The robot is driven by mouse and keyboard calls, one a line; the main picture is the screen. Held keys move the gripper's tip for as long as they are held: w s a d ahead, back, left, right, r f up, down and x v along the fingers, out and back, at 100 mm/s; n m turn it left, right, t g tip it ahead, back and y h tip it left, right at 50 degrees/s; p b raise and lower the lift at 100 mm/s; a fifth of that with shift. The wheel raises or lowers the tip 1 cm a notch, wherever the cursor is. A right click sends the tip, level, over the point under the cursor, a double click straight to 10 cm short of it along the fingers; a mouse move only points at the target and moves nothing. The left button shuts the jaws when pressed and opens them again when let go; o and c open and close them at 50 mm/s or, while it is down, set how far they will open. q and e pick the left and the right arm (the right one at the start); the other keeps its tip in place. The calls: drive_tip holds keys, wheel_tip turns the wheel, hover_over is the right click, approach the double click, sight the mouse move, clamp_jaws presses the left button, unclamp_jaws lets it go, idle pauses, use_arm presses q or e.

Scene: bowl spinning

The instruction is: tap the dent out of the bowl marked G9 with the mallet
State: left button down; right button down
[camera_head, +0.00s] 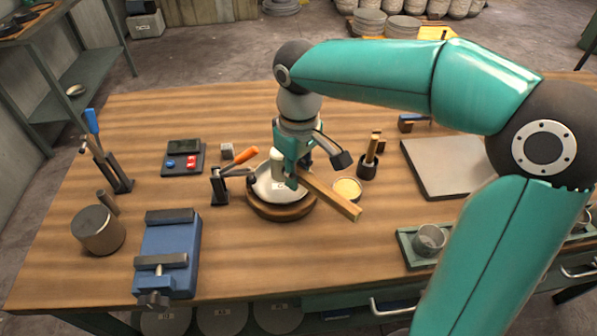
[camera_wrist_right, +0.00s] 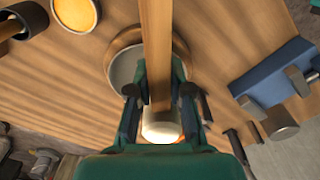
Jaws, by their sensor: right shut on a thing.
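The silver bowl (camera_head: 268,190) rests on a round wooden block (camera_head: 275,211) at the middle of the bench. A small label shows inside it, too small to read; I cannot make out a dent. My right gripper (camera_head: 292,178) is over the bowl, shut on the mallet's wooden handle (camera_head: 335,198). The handle slants to the lower right, past the bowl's rim. The pale mallet head (camera_head: 277,157) is at the gripper's left side, over the bowl. In the right wrist view the handle (camera_wrist_right: 157,45) runs between the fingers and hides part of the bowl (camera_wrist_right: 122,72). My left gripper is out of view.
A stand with an orange-handled tool (camera_head: 240,158) is close left of the bowl. A yellow-filled dish (camera_head: 347,188) is close right. A blue vise (camera_head: 167,252), a metal cylinder (camera_head: 98,231) and a button box (camera_head: 183,160) are left. A grey plate (camera_head: 440,165) lies right.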

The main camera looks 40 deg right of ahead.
sight(297, 208)
wheel_tip(297, 208, down, 8)
drive_tip(key=b, duration=0.6)
drive_tip(key=shift+r, duration=0.1)
drive_tip(key=shift+w+r+p, duration=0.1)
drive_tip(key=shift+r+p, duration=0.6)
drive_tip(key=shift+r, duration=0.2)
wheel_tip(297, 208, up, 5)
drive_tip(key=p, duration=0.4)
drive_tip(key=shift+r+p, duration=0.1)
drive_tip(key=shift+p, duration=0.2)
drive_tip(key=shift+s, duration=0.2)
